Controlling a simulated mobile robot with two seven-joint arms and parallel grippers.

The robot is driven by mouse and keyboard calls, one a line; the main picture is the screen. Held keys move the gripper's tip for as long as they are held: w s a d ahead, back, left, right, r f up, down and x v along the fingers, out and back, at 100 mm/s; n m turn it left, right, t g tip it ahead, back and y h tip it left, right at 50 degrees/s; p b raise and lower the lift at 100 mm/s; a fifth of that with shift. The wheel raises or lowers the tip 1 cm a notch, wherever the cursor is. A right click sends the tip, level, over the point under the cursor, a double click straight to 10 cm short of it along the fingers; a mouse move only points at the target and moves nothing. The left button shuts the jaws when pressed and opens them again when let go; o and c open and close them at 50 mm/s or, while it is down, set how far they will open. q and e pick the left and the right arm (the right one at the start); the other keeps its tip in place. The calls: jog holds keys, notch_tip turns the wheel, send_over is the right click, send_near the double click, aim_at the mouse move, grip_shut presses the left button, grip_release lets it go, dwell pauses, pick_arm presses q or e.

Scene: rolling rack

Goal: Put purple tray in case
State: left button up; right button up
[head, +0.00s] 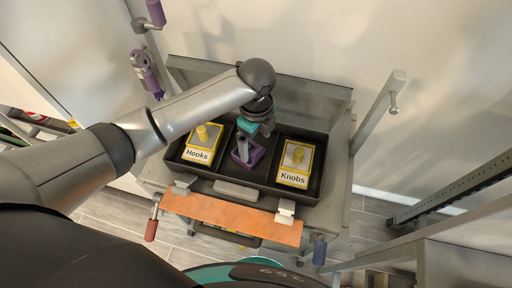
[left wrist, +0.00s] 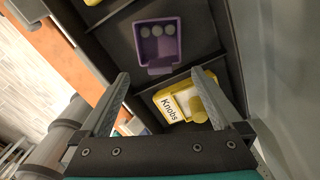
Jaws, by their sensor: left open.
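The purple tray (head: 254,153) sits in the middle compartment of the open black case (head: 268,174). In the left wrist view the tray (left wrist: 174,51) shows three pale round spots along its inside and a small tab on its near side. My left gripper (head: 243,151) hangs over the tray and partly hides it in the head view. In the left wrist view its two fingers (left wrist: 160,75) are spread apart with nothing between them. The tray lies just beyond the fingertips there; the exact gap cannot be told. My right gripper is not in view.
A yellow Hooks box (head: 199,156) fills the left compartment and a yellow Knobs box (head: 292,178) the right. An orange strip (head: 232,212) runs along the front of the rack. Rack posts (head: 376,110) stand at the right. A purple-handled part (head: 147,75) hangs at the left.

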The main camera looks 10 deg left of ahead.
pick_arm(q)
notch_tip(320, 180, up, 5)
jog(key=shift+f+p, duration=0.1)
jog(key=shift+p, duration=0.25)
dwell(0.4)
